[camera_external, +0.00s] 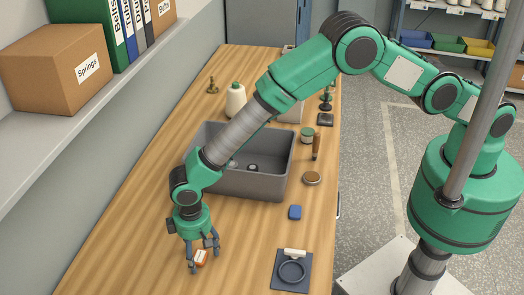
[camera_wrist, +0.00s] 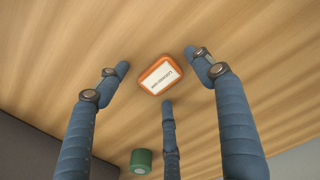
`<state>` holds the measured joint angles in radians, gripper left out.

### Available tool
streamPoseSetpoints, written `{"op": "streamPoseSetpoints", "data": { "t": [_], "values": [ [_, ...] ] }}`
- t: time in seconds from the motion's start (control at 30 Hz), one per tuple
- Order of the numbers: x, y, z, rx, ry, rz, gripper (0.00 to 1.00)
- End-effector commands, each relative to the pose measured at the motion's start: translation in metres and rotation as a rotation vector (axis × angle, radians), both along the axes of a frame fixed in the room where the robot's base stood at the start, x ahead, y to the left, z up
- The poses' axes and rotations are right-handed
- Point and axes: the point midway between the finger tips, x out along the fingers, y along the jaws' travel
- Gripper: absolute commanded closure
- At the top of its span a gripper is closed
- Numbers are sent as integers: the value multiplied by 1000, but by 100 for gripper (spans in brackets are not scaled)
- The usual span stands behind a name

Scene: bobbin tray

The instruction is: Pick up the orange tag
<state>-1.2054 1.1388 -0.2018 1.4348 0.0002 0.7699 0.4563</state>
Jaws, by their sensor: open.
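The orange tag (camera_external: 201,258) lies flat on the wooden table near its front left part, with a white label on its face. In the wrist view the orange tag (camera_wrist: 159,75) shows between my fingers, its label text too small to read surely. My gripper (camera_external: 204,262) is just above and around the tag, fingers pointing down. In the wrist view my gripper (camera_wrist: 160,85) has three blue-grey fingers spread apart, with the tag in the gap. I cannot tell whether any finger touches it.
A grey bin (camera_external: 262,184) stands behind my gripper. A blue block (camera_external: 295,212), a round brown lid (camera_external: 312,178) and a dark mat with a ring (camera_external: 307,258) lie to the right. A green cylinder (camera_wrist: 141,160) shows low in the wrist view. Table around the tag is clear.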

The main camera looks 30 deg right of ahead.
Motion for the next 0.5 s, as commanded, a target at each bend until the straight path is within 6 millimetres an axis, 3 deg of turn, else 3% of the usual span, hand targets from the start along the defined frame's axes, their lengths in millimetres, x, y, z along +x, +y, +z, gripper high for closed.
{"op": "streamPoseSetpoints", "data": {
  "t": [0.2, 0.43, 0.5],
  "values": [
    [0, 0, 0, 0, 0, 0, 33],
    [0, 0, 0, 0, 0, 0, 79],
    [0, 0, 0, 0, 0, 0, 80]
  ]
}}
